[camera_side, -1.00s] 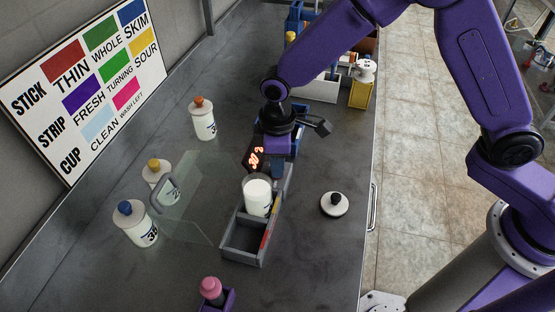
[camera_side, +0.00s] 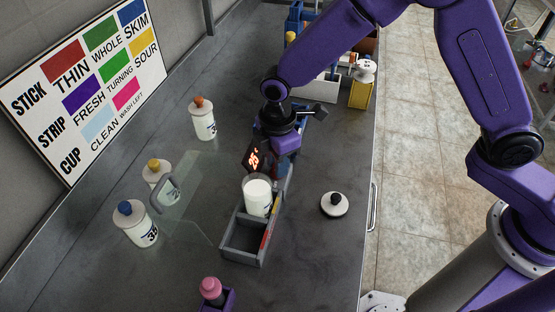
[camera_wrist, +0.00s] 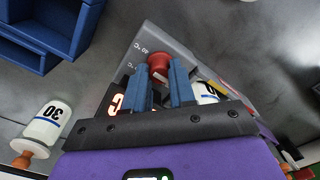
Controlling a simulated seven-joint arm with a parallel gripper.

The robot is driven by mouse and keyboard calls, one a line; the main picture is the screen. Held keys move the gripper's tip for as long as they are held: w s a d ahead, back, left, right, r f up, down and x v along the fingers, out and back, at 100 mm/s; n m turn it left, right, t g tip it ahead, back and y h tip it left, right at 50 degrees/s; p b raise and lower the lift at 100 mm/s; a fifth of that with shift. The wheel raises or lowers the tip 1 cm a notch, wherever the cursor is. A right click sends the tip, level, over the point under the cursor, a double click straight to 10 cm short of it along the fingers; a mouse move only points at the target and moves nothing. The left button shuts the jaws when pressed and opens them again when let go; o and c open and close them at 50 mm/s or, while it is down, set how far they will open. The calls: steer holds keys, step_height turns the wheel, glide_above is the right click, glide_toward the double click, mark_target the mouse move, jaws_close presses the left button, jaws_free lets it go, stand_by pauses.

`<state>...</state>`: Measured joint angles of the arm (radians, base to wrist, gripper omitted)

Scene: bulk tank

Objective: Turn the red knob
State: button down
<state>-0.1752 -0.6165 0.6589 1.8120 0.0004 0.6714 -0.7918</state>
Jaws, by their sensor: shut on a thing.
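The red knob (camera_wrist: 159,62) shows in the wrist view on a grey panel with printed marks. It sits between the tips of the two blue fingers of my gripper (camera_wrist: 161,75), which is shut on it. In the side view my gripper (camera_side: 285,160) points down at the back end of the grey unit, and its body hides the knob there. A dark display (camera_side: 256,158) with glowing orange-red digits stands beside the gripper; part of it shows in the wrist view.
A white-filled beaker (camera_side: 257,197) stands in the grey rack (camera_side: 241,255) close in front of my gripper. A clear panel (camera_side: 195,205) and several capped bottles stand to the left. A lid (camera_side: 334,204) lies to the right. Blue bins (camera_wrist: 50,25) appear in the wrist view.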

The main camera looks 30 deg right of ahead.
steer(key=shift+a+r, duration=0.1)
steer(key=c, duration=1.2)
jaws_free()
step_height(320, 180, up, 17)
steer(key=shift+r, duration=0.15)
steer(key=shift+s, duration=0.1)
steer(key=s+d+f+m, duration=0.2)
steer(key=s+d, duration=1)
steer(key=s+d+f+m, duration=0.2)
steer(key=s+d+m, duration=0.1)
steer(key=s+d, duration=0.9)
steer(key=shift+d+f+m, duration=0.3)
steer(key=shift+d, duration=0.1)
